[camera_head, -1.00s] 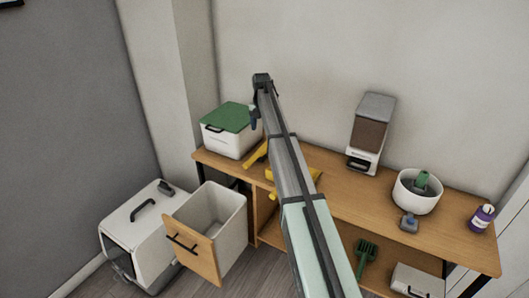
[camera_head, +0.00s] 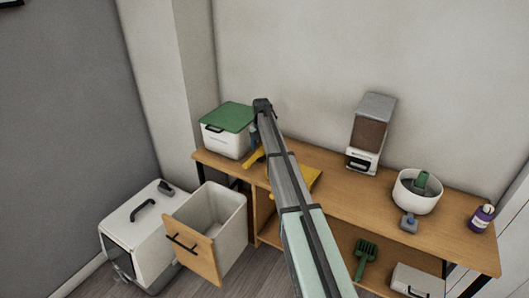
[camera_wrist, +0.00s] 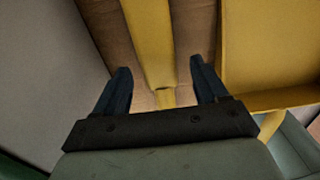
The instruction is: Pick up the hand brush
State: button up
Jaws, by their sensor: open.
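The hand brush (camera_head: 253,158) is yellow and lies on the wooden table, partly hidden behind my arm. In the wrist view, a long yellow part of the brush (camera_wrist: 153,45) runs between my two dark fingers, with brown strips on both sides. My gripper (camera_head: 254,138) points down just above the brush, and its fingers also show in the wrist view (camera_wrist: 160,70). The jaws are open, one finger to each side of the yellow part. I cannot tell whether they touch it.
A yellow dustpan (camera_head: 312,178) lies beside the brush on the right and also shows in the wrist view (camera_wrist: 275,45). A white box with a green lid (camera_head: 228,130) stands close on the left. A food dispenser (camera_head: 370,130) and a white bowl (camera_head: 412,202) stand farther right.

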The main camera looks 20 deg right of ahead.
aim_at(261, 150)
jog(key=shift+f, duration=1.45)
jog(key=shift+c, duration=0.4)
jog(key=c, duration=1.1)
notch_tip(261, 150, up, 10)
jog(key=shift+r, duration=0.1)
